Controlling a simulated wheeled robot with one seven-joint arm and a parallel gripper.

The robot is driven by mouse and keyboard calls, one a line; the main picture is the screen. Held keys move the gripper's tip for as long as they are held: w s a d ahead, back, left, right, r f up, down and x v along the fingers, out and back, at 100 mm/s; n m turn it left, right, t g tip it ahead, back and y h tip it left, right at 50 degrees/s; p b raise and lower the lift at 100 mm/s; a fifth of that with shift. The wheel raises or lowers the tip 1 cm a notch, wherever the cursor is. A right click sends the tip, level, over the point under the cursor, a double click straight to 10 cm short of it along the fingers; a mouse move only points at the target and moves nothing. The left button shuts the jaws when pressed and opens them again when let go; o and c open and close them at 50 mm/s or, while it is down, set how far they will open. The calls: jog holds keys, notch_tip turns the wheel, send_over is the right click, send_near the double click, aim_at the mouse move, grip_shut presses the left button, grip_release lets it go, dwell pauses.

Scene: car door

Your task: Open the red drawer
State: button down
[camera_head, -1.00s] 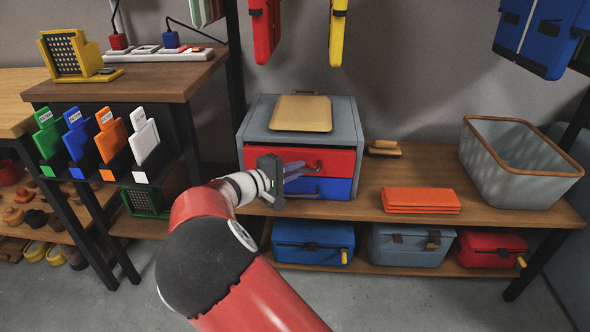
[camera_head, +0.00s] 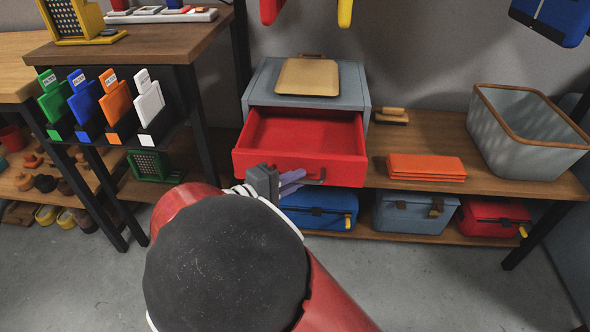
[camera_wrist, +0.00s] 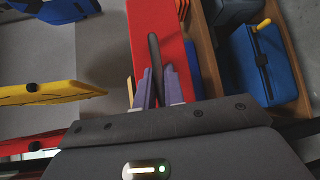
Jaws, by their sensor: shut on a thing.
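The red drawer (camera_head: 303,136) is pulled well out of the grey cabinet (camera_head: 352,85), and its empty inside shows in the head view. Its front also shows in the wrist view (camera_wrist: 150,30). My gripper (camera_head: 290,182) is at the drawer front and shut on the dark handle (camera_head: 315,181). In the wrist view the purple fingers of my gripper (camera_wrist: 155,88) lie on both sides of the handle bar (camera_wrist: 154,52). The blue drawer below is hidden behind the red one in the head view.
A tan board (camera_head: 307,77) lies on the cabinet. Folded orange cloths (camera_head: 427,167) and a grey basket (camera_head: 522,130) are to the right on the shelf. Blue (camera_head: 320,207), grey (camera_head: 405,212) and red boxes (camera_head: 488,217) sit below. Filter holders (camera_head: 115,95) stand at left.

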jog(key=c, duration=1.5)
grip_release()
jog(key=v, duration=0.8)
jog(key=shift+d, duration=0.1)
jog(key=s+d+m+g+y+p, duration=0.15)
jog(key=d+m+g+y, duration=0.45)
jog(key=d, duration=1.1)
jog(key=s+d+r+m+y, duration=0.1)
jog(key=s+d+r+y, duration=0.1)
jog(key=s, duration=0.2)
jog(key=s+d+r+m+y, duration=0.1)
jog(key=s+d+r+y, duration=0.1)
jog(key=s+d, duration=0.1)
jog(key=s+d+r+m+y, duration=0.2)
jog(key=s+d, duration=0.1)
jog(key=s, duration=0.1)
jog(key=shift+s+r+t+p, duration=0.15)
jog(key=shift+s+t+p, duration=0.15)
jog(key=shift+p, duration=0.1)
